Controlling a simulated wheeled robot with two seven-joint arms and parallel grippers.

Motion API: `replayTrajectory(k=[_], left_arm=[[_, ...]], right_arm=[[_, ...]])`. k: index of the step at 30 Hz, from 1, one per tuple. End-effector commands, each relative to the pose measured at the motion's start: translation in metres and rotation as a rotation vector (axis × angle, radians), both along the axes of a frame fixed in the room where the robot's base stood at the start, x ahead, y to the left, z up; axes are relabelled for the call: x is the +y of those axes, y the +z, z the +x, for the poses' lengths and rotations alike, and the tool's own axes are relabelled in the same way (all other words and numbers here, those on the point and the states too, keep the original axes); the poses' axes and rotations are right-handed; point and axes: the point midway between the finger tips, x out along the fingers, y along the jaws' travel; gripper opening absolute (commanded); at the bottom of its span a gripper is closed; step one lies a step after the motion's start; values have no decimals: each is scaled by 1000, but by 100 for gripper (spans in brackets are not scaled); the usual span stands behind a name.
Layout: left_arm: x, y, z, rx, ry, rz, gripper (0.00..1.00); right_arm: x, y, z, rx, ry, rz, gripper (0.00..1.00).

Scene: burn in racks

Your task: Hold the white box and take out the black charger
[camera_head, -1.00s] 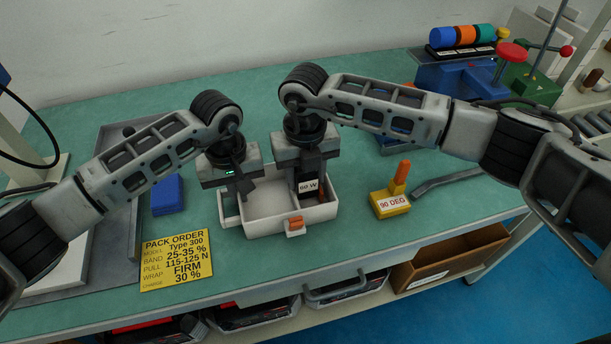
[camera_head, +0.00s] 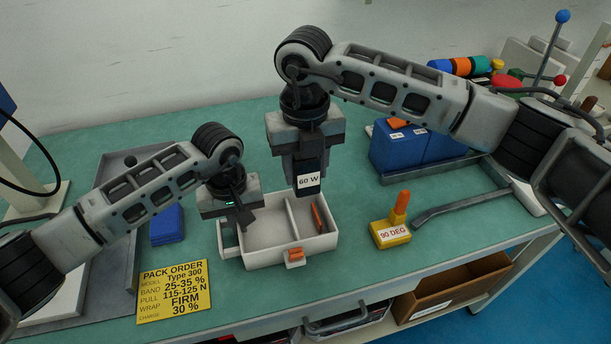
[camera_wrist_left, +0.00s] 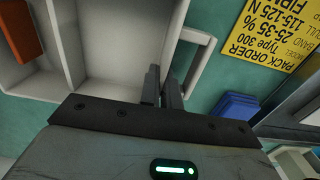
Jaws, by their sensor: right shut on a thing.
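The white box (camera_head: 262,257) stands on the green bench, with a divider between two compartments. My left gripper (camera_head: 240,215) is at its left wall. In the left wrist view, the fingers (camera_wrist_left: 162,92) are close together on either side of the box wall (camera_wrist_left: 177,40), one inside and one outside. My right gripper (camera_head: 307,155) is shut on the black charger (camera_head: 308,193), which has a white "60 W" label. The charger hangs upright above the box's right compartment, raised out of it. The gripper hides its upper part.
An orange piece (camera_head: 318,216) is in the right compartment. A yellow "90 DEG" block (camera_head: 390,234) and a dark bar (camera_head: 455,205) lie to the right, blue boxes (camera_head: 415,150) behind. A yellow pack order card (camera_head: 172,290) and blue block (camera_head: 167,224) are at left.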

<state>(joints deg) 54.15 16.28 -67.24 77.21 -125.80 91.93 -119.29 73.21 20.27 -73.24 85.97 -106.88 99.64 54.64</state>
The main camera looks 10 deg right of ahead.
Motion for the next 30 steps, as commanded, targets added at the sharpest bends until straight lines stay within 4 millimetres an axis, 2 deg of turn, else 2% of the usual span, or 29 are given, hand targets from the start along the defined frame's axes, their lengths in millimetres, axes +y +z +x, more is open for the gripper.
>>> replayTrajectory(k=[5, 9, 19, 23, 30], left_arm=[[0, 1, 0, -1, 0, -1, 0], [0, 1, 0, -1, 0, -1, 30], [0, 4, 1, -2, -1, -1, 30], [0, 21, 1, -5, -1, -1, 30], [0, 73, 2, -6, -1, 0, 30]], right_arm=[[0, 1, 0, -1, 0, 1, 15], [0, 1, 0, -1, 0, 1, 15], [0, 0, 0, -1, 0, 1, 15], [0, 0, 0, -1, 0, 1, 15], [0, 0, 0, -1, 0, 1, 15]])
